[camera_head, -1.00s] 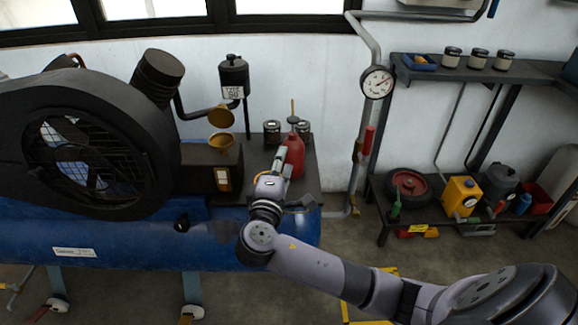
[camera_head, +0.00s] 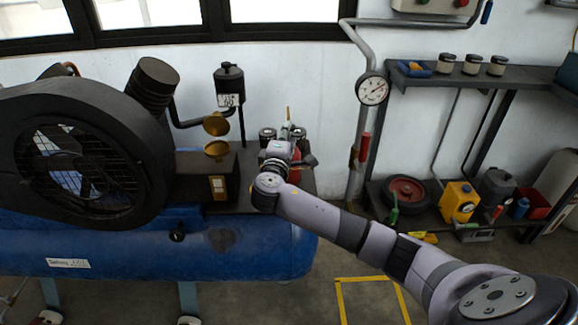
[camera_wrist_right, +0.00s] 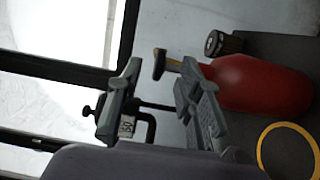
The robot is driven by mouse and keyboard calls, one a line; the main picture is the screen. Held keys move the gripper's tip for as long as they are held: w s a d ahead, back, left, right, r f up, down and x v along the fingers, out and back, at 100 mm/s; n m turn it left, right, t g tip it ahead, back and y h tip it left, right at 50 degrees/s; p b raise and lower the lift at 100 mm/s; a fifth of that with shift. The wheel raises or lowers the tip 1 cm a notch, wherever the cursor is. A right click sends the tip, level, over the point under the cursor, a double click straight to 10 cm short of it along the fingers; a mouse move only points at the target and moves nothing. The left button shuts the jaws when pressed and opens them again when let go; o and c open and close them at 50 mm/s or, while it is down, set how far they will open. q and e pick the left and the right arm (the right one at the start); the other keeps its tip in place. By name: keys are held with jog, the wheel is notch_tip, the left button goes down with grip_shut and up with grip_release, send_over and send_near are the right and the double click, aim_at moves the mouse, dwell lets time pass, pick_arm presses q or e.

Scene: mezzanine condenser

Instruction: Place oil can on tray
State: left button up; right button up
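I cannot tell whether a finger touches the can. I cannot make out a distinct tray. My left gripper is not in view.
A compressor with a fan housing (camera_head: 70,160) is at left, and a gauge (camera_head: 372,89) on a pipe at right. A low rack holds a yellow can (camera_head: 459,201). A yellow outline (camera_head: 372,279) marks clear floor.

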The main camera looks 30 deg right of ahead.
jog(key=shift+x, duration=1.45)
jog(key=shift+a, duration=0.1)
grip_shut()
